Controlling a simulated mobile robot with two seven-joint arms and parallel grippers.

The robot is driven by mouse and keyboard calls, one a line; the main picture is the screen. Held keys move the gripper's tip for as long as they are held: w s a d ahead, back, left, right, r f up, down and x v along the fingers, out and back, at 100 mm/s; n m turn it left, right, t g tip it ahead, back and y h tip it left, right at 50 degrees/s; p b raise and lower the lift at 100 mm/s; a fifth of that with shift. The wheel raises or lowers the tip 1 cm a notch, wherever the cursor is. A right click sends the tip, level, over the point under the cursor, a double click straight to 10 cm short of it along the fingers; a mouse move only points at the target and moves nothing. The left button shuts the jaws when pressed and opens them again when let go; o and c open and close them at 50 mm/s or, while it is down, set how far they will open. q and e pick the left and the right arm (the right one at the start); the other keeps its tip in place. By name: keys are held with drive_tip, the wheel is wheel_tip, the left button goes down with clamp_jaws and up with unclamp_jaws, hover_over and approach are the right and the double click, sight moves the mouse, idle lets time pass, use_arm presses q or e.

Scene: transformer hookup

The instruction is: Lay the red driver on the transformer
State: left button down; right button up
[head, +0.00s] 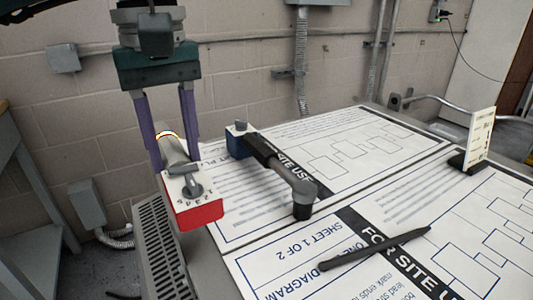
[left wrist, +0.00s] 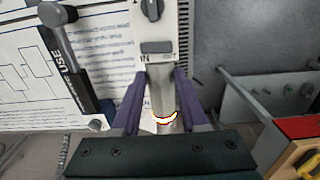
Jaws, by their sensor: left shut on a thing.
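The red driver (head: 195,215) has a red body, a pale numbered face with a dial, and a grey handle with a bright ring. My left gripper (head: 173,150) has its purple fingers shut on that handle; the wrist view shows the driver's pale face (left wrist: 156,30) and handle between the fingers. The driver hangs over the left edge of a grey louvred cabinet (head: 152,248), which appears to be the transformer. The louvres also show in the left wrist view (left wrist: 185,45). I cannot tell whether the driver touches the top. My right gripper is not in view.
A blue driver (head: 240,148) with a dark handle and grey angled end lies on the printed sheets (head: 385,135). A black pen (head: 375,248) lies nearer. A small upright card (head: 479,138) stands at the right. A block wall is behind.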

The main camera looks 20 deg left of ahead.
sight(175, 153)
use_arm(q)
drive_tip(key=shift+f, duration=3.15)
drive_tip(key=shift+c, duration=2.2)
unclamp_jaws()
wheel_tip(175, 153, up, 12)
drive_tip(key=shift+w, duration=0.1)
